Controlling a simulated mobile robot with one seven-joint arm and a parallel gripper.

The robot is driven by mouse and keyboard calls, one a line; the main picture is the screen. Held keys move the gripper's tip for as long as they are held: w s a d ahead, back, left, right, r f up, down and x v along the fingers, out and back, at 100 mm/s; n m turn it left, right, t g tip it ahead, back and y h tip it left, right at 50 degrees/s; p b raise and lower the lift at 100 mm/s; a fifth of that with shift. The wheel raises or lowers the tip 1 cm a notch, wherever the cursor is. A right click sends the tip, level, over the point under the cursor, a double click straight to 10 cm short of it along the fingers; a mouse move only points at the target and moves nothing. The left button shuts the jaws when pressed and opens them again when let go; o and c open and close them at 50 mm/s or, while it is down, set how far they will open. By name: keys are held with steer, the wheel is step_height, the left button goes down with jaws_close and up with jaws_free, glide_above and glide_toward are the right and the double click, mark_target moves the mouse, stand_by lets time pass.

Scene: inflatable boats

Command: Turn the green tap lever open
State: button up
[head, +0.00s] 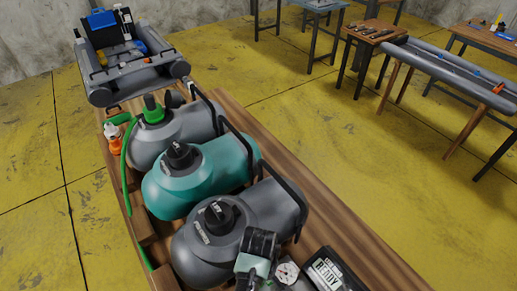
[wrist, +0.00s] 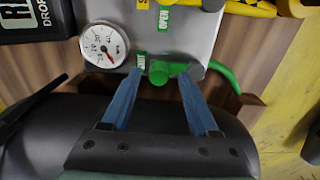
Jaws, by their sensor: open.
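The green tap lever (wrist: 160,72) shows at the lower edge of a grey metal panel (wrist: 190,42) in the wrist view. Its rounded end lies close to a small green label (wrist: 140,62) that seems to read SHUT. A green OPEN label (wrist: 164,20) is further up the panel. My gripper (wrist: 159,75) is open, with one blue finger on each side of the lever's rounded end. I see no clear contact, and the depth between fingertips and lever is hard to tell. The lever is not clearly visible in the head view.
A round gauge (wrist: 104,46) sits left of the lever, and a green hose (wrist: 228,76) runs off right. A dark grey tank (head: 205,255) lies close under my gripper. A teal tank (head: 200,190) and another grey tank stand behind it on the wooden bench (head: 330,215).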

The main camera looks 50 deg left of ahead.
steer(key=shift+f, duration=0.2)
jaws_close()
